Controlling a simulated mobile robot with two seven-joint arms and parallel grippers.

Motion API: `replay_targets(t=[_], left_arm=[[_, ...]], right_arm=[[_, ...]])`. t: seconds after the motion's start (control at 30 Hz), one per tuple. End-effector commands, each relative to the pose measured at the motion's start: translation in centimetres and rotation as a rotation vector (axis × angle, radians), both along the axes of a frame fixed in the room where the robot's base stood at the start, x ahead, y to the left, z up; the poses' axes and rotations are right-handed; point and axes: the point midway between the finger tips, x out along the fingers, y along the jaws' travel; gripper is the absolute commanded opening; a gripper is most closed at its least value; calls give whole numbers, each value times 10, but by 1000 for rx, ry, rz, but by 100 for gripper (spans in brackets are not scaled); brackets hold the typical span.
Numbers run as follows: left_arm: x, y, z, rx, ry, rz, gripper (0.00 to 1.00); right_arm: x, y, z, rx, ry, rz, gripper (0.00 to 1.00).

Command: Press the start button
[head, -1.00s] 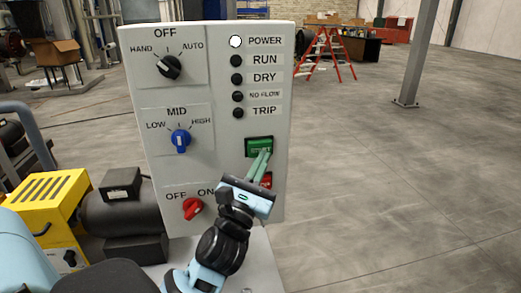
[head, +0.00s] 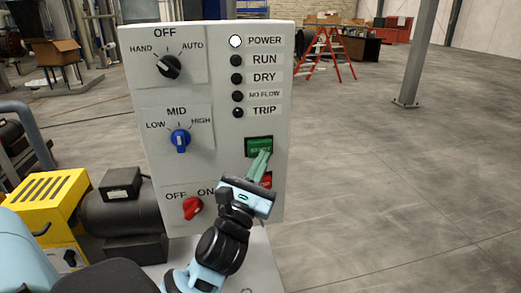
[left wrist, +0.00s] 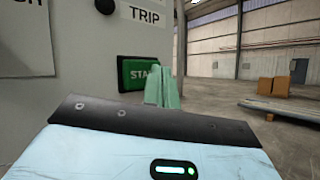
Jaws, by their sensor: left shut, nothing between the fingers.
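The green start button (head: 259,145) is on the right side of the grey control panel (head: 217,205), below the TRIP lamp. In the left wrist view the start button (left wrist: 139,75) reads "STA", with its right part hidden by my fingers. My left gripper (head: 261,154) is shut and empty, its pale green fingertips at the lower part of the button. Its fingers also show in the left wrist view (left wrist: 163,85). I cannot tell whether they touch the button. A red button (head: 266,180) below is partly hidden by the gripper. My right gripper is not in view.
The panel also has a black HAND/AUTO knob (head: 169,66), a blue speed knob (head: 180,140) and a red OFF/ON knob (head: 193,208). The POWER lamp (head: 236,41) is lit white; the other lamps are dark. Open floor lies to the right.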

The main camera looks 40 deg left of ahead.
Motion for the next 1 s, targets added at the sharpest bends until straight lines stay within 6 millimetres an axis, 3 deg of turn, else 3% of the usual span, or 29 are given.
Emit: replay_targets(t=[1.0], left_arm=[[4, 5, 1, 2, -1, 1, 0]], right_arm=[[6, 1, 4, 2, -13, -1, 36]])
